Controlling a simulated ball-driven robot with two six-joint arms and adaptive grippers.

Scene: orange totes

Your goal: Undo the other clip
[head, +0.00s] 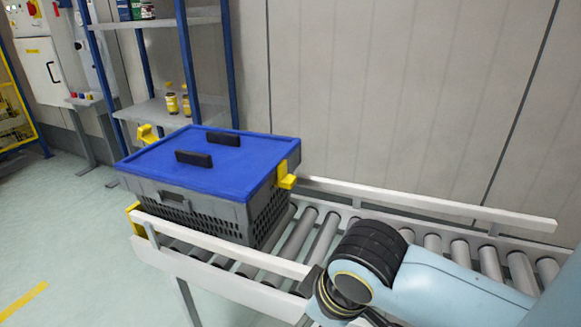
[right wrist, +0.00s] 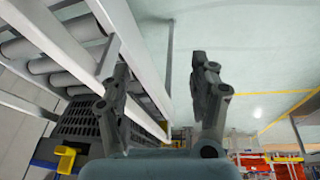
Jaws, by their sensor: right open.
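A grey crate (head: 190,212) with a blue lid (head: 225,152) sits on the roller conveyor. One yellow clip (head: 286,176) is at the lid's right edge, lying close against it. The other yellow clip (head: 148,133) juts outward at the far left side; the lid partly hides it. In the right wrist view the crate's mesh wall (right wrist: 78,122), a yellow clip (right wrist: 66,158) and a strip of blue lid (right wrist: 46,166) show at lower left. My right gripper (right wrist: 161,78) is open and empty, beside the conveyor rail and apart from the crate. My left gripper is out of view.
The conveyor's white front rail (head: 225,255) and back rail (head: 430,203) border the rollers. A yellow end stop (head: 134,217) is at the left end. Shelves (head: 170,108) with bottles stand behind the crate. The floor (head: 70,235) at left is clear.

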